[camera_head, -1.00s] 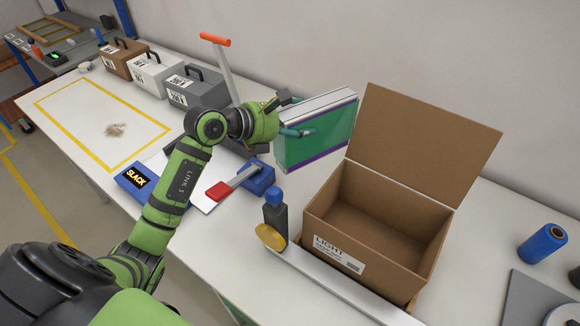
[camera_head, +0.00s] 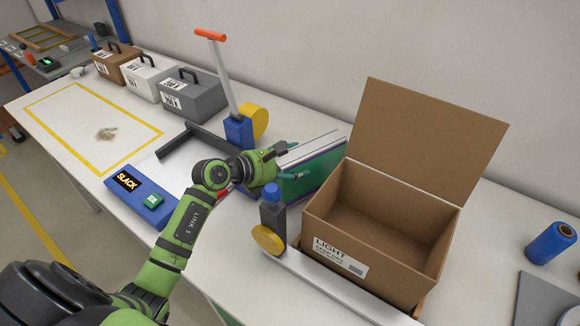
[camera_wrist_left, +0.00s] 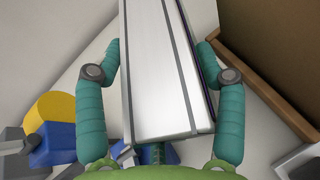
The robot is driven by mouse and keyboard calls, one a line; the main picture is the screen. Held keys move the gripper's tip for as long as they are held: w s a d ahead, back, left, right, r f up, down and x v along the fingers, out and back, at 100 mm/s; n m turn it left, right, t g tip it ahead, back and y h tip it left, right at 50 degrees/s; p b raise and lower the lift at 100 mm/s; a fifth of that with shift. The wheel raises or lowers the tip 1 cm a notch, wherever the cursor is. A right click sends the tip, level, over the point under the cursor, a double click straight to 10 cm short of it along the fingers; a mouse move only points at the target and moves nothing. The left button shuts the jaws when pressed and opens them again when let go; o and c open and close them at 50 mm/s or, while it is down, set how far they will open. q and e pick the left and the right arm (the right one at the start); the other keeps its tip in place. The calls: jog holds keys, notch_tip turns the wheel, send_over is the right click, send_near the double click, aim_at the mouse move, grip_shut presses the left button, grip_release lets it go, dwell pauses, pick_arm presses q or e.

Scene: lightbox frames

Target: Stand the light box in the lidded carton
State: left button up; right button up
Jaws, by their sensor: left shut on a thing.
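The light box (camera_head: 325,160) is a flat box with a green face, pale top edges and purple trim. My left gripper (camera_head: 291,163) is shut on it. In the left wrist view its pale narrow side (camera_wrist_left: 160,70) lies between the two teal fingers. The box is low beside the left wall of the open carton (camera_head: 330,244), and its right part is hidden behind that wall. I cannot tell whether it touches the table. The brown carton is labelled LIGHT, its lid (camera_head: 425,140) stands up at the back, and its visible inside is empty. My right gripper is not in view.
A dark post with a blue cap (camera_head: 272,195) and yellow disc stands at the carton's front left corner by a metal rail (camera_head: 330,290). A blue sealer with a red-handled lever (camera_head: 238,130) stands behind my arm.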

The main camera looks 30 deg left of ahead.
pick_arm(q)
jog(key=shift+w+f, duration=0.1)
jog(key=shift+f, duration=0.85)
jog(key=shift+f, duration=0.1)
jog(key=o, duration=1.5)
jog(key=shift+f, duration=0.15)
jog(key=shift+c, duration=0.2)
jog(key=shift+o, duration=1.2)
